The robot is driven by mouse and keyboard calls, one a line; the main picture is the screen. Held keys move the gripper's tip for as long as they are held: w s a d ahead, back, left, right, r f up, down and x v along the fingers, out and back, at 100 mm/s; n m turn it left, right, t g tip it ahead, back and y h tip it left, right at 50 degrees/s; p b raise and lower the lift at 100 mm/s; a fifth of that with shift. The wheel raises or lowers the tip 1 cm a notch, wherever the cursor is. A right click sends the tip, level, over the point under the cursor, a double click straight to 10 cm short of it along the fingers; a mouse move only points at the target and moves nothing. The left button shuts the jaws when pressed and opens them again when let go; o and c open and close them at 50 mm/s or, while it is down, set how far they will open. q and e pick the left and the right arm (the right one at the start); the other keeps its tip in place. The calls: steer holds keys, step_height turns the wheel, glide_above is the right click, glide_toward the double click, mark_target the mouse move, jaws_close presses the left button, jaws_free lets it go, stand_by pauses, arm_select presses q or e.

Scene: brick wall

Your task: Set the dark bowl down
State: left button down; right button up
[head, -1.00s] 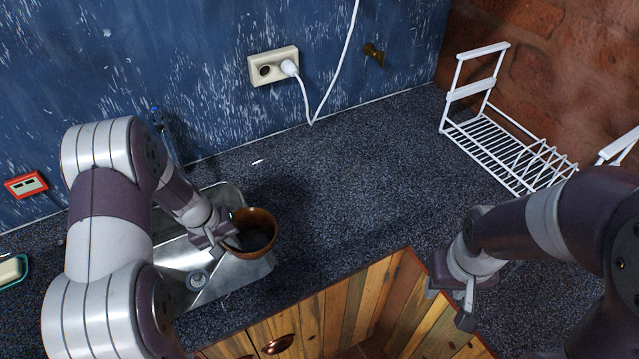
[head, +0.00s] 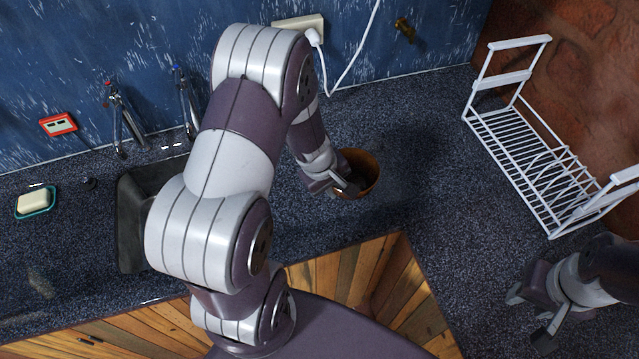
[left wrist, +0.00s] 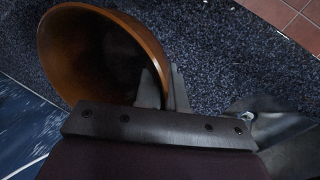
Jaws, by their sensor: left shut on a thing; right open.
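The dark bowl (head: 366,168), brown-orange on its wall and dark inside, is over the speckled counter to the right of the sink. My left gripper (head: 347,188) is shut on its near-left rim. In the left wrist view the bowl (left wrist: 75,55) fills the upper left, its opening facing the camera, with the fingers (left wrist: 160,88) at its rim. I cannot tell whether its base touches the counter. My right gripper (head: 530,316) is open and empty over the counter at the lower right.
A white wire dish rack (head: 525,150) stands at the right by the brick wall. The sink (head: 133,225) is at the left, partly hidden by my left arm. A soap dish (head: 36,203) lies farther left. The counter (head: 425,150) between bowl and rack is clear.

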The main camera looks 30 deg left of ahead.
arm_select(q)
steer(key=a+f, duration=0.2)
steer(key=a, duration=0.1)
steer(key=w+a+f, duration=0.1)
steer(key=a, duration=0.1)
steer(key=shift+w+a+f+p, duration=0.1)
steer(key=shift+f+p, duration=0.05)
steer(key=shift+p, duration=0.15)
steer(key=shift+a+f, duration=0.25)
step_height(320, 180, down, 3)
steer(key=shift+f, duration=0.4)
steer(key=shift+f+b, duration=0.2)
steer(key=shift+b, duration=0.2)
steer(key=c, duration=1.2)
jaws_free()
steer(key=shift+r, duration=0.1)
steer(key=shift+c, duration=0.2)
